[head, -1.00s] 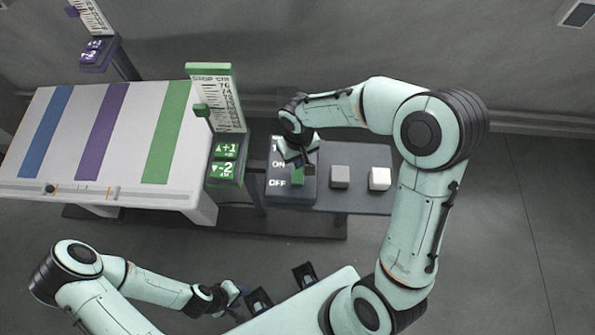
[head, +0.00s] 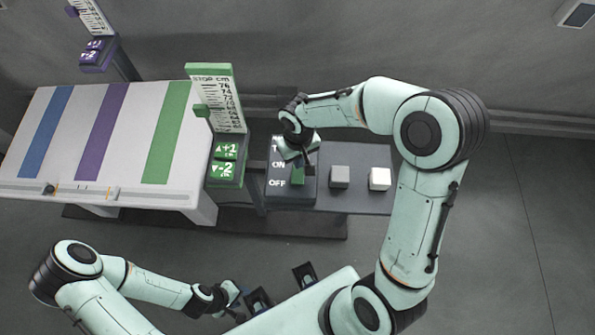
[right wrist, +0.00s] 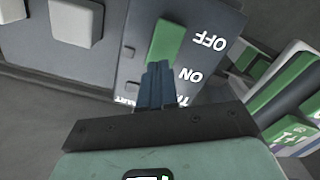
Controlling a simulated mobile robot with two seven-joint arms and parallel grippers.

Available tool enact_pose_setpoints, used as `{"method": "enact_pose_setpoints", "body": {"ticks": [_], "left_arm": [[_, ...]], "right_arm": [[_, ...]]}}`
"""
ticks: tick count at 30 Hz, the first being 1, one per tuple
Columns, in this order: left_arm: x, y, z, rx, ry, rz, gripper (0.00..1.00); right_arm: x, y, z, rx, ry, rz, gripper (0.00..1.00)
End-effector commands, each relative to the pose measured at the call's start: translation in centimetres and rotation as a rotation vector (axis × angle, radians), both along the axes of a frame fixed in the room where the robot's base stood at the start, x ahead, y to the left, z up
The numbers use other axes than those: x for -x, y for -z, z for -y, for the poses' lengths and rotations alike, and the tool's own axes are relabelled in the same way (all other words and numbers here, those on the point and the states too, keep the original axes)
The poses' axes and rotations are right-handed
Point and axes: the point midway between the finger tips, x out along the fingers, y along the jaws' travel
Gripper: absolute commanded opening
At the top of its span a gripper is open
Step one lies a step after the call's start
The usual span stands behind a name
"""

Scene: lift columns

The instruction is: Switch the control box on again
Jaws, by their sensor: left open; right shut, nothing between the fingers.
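The control box (head: 279,198) is a dark panel with white ON and OFF lettering and a green switch piece (head: 298,176). In the right wrist view the green switch piece (right wrist: 166,40) lies beside the word OFF. My right gripper (head: 305,160) is over the box; its shut, empty fingers (right wrist: 158,72) are at the ON-side end of the green piece. I cannot tell whether they touch it. The gripper hides part of the box's top lettering in the head view. My left gripper (head: 236,297) is open and empty, low in the picture, away from the box.
A grey block (head: 340,177) and a white block (head: 380,179) sit on the bench right of the box. Left of it stand a green height scale (head: 215,95) with +1 and -2 buttons (head: 225,160) and a striped table (head: 60,188). A purple column (head: 97,55) stands behind.

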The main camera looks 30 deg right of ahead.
Motion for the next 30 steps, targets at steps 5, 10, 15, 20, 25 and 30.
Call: {"method": "enact_pose_setpoints", "body": {"ticks": [5,10,15,20,25,30], "left_arm": [[0.0,0.0,0.0,0.0,0.0,0.0,0.43],[0.0,0.0,0.0,0.0,0.0,0.0,0.43],[0.04,0.09,0.0,0.0,0.0,0.0,0.43],[0.15,0.3,0.0,-0.001,0.0,-0.002,0.43],[0.26,0.53,0.0,0.0,0.0,-0.003,0.43],[0.37,0.75,0.0,0.0,0.0,-0.004,0.43]], "right_arm": [[0.0,0.0,0.0,0.0,0.0,0.0,0.0],[0.0,0.0,0.0,0.0,0.0,0.0,0.0],[0.01,0.1,0.0,0.0,0.0,0.0,0.0],[0.02,0.36,0.0,0.0,0.0,0.0,0.0],[0.03,0.63,0.0,0.0,0.0,-0.001,0.0],[0.03,0.89,0.0,0.0,0.0,-0.001,0.0]]}}
